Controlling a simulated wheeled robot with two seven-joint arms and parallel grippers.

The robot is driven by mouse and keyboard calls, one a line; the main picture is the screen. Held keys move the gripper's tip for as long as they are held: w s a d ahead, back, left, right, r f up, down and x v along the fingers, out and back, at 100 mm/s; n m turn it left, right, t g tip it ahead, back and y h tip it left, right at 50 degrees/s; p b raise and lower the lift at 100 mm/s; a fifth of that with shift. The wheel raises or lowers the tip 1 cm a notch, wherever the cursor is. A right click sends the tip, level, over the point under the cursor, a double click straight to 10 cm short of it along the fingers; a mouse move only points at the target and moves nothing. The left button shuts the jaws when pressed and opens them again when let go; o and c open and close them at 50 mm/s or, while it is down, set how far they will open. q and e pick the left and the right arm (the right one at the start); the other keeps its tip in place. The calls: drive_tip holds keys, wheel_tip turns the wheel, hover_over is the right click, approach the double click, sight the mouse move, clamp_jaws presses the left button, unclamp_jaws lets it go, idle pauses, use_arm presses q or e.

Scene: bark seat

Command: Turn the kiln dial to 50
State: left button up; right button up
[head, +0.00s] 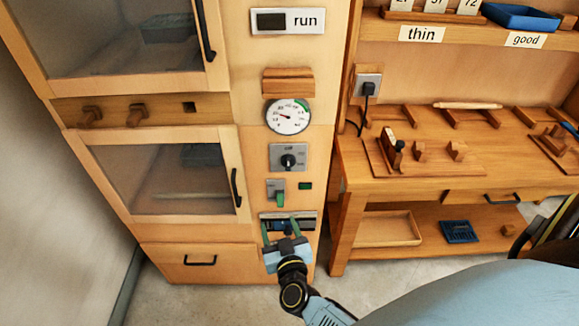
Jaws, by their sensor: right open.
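The dial (288,160) is a round black knob on a grey plate on the kiln's front panel. A small mark above it looks like "off"; its other marks are too small to read. Above it is a white round gauge (288,117) with a needle and a green arc at its upper right. My right gripper (279,226) is open and empty, with its green fingers apart. It is below the dial, in front of a dark and silver panel (306,221) that it partly hides. It is apart from the dial. My left gripper is not in view.
A "run" display (288,21) is at the top. Glass-doored cabinets (160,178) stand left. A wooden workbench (440,180) stands right. Open floor lies below.

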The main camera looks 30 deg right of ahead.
sight(289, 163)
drive_tip(key=w+d+r+m+g+h, duration=0.1)
drive_tip(key=w+d+r+m+h, duration=0.1)
drive_tip(key=d+r+m+h, duration=0.35)
drive_tip(key=w+d, duration=0.1)
drive_tip(key=w, duration=0.2)
drive_tip(key=w+d+r+n+b, duration=0.1)
drive_tip(key=w+d, duration=0.1)
drive_tip(key=w, duration=0.2)
drive_tip(key=w+d+n+y+b, duration=0.1)
drive_tip(key=w+d, duration=0.1)
drive_tip(key=w, duration=0.1)
drive_tip(key=shift+w+d+r, duration=0.1)
drive_tip(key=shift+w+r, duration=0.15)
drive_tip(key=shift+r, duration=0.15)
drive_tip(key=c, duration=1)
drive_tip(key=shift+o, duration=0.2)
